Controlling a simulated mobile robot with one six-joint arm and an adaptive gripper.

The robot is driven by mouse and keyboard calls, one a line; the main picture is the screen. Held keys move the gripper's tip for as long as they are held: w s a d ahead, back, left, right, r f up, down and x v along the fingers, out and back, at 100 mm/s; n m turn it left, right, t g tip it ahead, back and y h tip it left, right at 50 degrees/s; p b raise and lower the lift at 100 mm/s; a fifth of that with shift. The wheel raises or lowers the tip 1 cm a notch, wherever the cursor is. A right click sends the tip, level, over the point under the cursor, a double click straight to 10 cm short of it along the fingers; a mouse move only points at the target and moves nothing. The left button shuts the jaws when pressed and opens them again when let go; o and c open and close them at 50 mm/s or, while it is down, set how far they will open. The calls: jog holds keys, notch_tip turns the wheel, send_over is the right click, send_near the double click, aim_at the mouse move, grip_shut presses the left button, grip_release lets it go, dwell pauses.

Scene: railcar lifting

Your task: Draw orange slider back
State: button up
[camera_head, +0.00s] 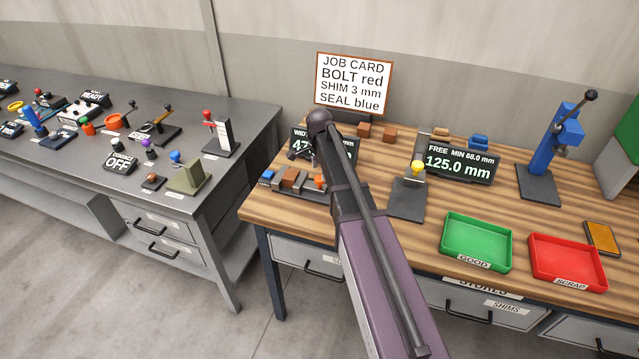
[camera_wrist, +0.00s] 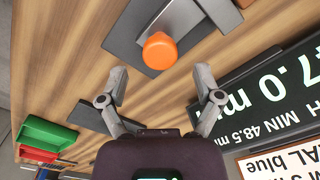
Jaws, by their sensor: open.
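The orange slider knob (camera_wrist: 160,50) shows in the wrist view, on a grey bar over a dark base plate (camera_wrist: 118,28). In the head view the orange knob (camera_head: 320,182) is small, at the right end of the gauge (camera_head: 300,193) on the left of the wooden bench. My gripper (camera_wrist: 161,75) is open and empty in the wrist view. Its fingertips are apart, left and right of the knob's line, and the knob appears just beyond them. I cannot tell the height between them. In the head view my arm partly hides the gripper and the gauge area.
A width display (camera_wrist: 265,98) stands close to my right finger in the wrist view. On the bench are a yellow-knobbed device (camera_head: 408,190), a 125.0 mm display (camera_head: 460,163), a green tray (camera_head: 447,237), a red tray (camera_head: 537,262) and a blue press (camera_head: 567,135).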

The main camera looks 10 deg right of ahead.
aim_at(320, 178)
jog(key=shift+f+b, duration=1.3)
jog(key=shift+f, duration=0.3)
jog(key=shift+c, duration=0.2)
grip_shut()
jog(key=shift+s+d, duration=0.6)
jog(key=shift+d, duration=0.3)
jog(key=shift+o, duration=0.2)
grip_release()
jog(key=shift+d, duration=0.1)
